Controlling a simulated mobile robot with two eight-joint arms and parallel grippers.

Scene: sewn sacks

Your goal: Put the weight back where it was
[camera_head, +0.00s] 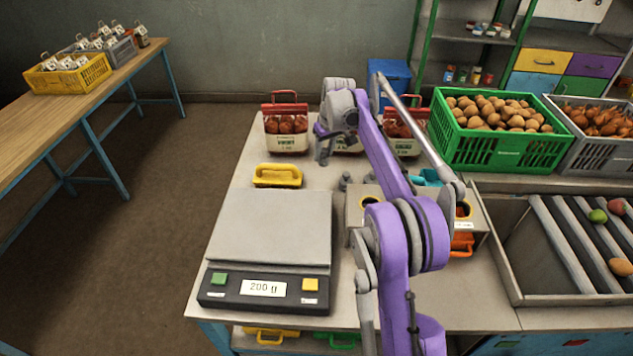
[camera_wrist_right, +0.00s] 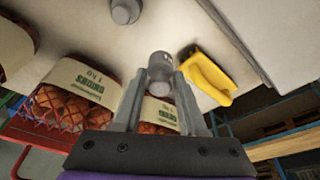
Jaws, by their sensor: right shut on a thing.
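My right gripper (camera_head: 323,158) is over the table, just in front of the row of sacks. In the right wrist view its fingers (camera_wrist_right: 160,88) are shut on a small grey metal weight (camera_wrist_right: 161,66). The head view does not show the held weight clearly. Another grey weight (camera_head: 345,182) stands on the table and also shows in the wrist view (camera_wrist_right: 125,10). The scale (camera_head: 270,225) has a bare plate, and its display (camera_head: 264,288) reads 200 g. My left gripper is not in view.
Sacks with red handles (camera_head: 286,127) stand behind the gripper. A yellow handled tool (camera_head: 278,175) lies behind the scale. A metal box (camera_head: 358,208) is partly hidden by my arm. A green crate (camera_head: 495,135) and a roller tray (camera_head: 560,245) are at the right.

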